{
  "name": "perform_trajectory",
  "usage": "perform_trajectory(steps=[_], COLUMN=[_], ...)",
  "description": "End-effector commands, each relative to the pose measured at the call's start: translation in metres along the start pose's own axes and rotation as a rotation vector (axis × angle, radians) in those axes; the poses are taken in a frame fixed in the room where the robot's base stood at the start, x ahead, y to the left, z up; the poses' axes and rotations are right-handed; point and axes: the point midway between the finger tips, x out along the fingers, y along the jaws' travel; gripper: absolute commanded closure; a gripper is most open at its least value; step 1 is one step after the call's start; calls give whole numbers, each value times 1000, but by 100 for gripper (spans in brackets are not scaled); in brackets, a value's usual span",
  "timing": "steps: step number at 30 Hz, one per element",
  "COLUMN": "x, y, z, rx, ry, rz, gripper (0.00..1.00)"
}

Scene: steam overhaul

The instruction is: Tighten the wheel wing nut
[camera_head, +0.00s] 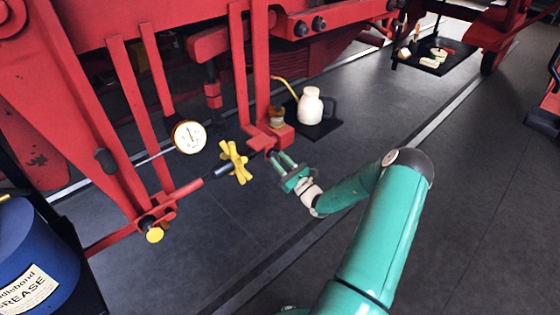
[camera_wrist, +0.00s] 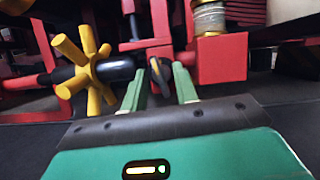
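A yellow nut with several spokes, like a small wheel (camera_head: 234,162), sits on a dark shaft on the red frame. It also shows at the left of the wrist view (camera_wrist: 82,68). My gripper (camera_head: 277,155) is to the right of this nut, apart from it. In the wrist view my gripper's two green fingers (camera_wrist: 158,66) are spread, with nothing seen held between them. A small dark and tan part (camera_wrist: 160,76) shows behind the gap between the fingers; I cannot tell whether they touch it.
A red block (camera_wrist: 222,58) with a metal-and-brass cup is close to the right finger. A white can (camera_head: 311,105) stands on a black mat behind. A round gauge (camera_head: 189,137) and red bars are left. A blue grease drum (camera_head: 40,255) is front left. The right floor is mostly clear.

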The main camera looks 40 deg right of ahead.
Motion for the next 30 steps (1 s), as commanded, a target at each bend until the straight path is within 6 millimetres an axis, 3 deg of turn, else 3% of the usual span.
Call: perform_trajectory(steps=[5, 18, 24, 30], x=[-24, -116, -134, -136], y=[-1, -1, 0, 0], z=[0, 0, 0, 0], rx=[0, 1, -1, -1], ry=[2, 1, -2, -1], rz=[-4, -3, -1, 0], gripper=[71, 71, 71, 71])
